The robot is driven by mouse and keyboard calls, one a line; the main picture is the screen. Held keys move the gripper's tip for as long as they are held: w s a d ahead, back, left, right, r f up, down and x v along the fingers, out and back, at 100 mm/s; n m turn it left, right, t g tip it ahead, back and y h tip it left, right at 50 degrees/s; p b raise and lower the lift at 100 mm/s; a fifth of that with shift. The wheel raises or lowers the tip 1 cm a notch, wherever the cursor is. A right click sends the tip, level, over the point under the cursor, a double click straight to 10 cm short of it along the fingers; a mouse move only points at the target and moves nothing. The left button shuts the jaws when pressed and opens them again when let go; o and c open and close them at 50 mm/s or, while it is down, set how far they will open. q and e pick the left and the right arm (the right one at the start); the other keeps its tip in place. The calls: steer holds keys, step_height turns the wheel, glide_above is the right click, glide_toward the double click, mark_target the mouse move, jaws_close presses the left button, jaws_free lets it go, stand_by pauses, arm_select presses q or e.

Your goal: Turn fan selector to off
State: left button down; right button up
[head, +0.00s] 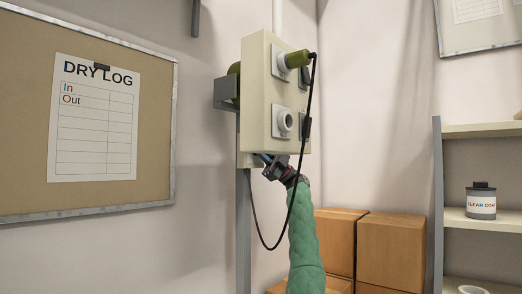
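A beige electrical box (256,105) is mounted on a grey post in the middle of the head view. I cannot make out a fan selector or its markings on the faces I see. My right gripper (264,160) is just under the box's lower edge, its arm rising from the bottom in a green sleeve. Its fingertips are small and partly hidden by the box, so I cannot tell whether they are open, or whether they touch anything. My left gripper is not in view.
An olive plug (297,59) sits in the upper socket; its black cable (295,200) loops down near my arm. The lower socket (285,122) is empty. Cardboard boxes (390,250) and a shelf (475,218) stand right. A notice board (25,110) hangs left.

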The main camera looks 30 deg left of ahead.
steer(key=shift+a+r, duration=0.1)
steer(key=shift+r, duration=0.1)
stand_by(0.3)
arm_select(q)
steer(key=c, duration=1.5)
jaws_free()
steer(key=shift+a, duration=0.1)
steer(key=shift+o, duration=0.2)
arm_select(e)
steer(key=shift+w, duration=0.15)
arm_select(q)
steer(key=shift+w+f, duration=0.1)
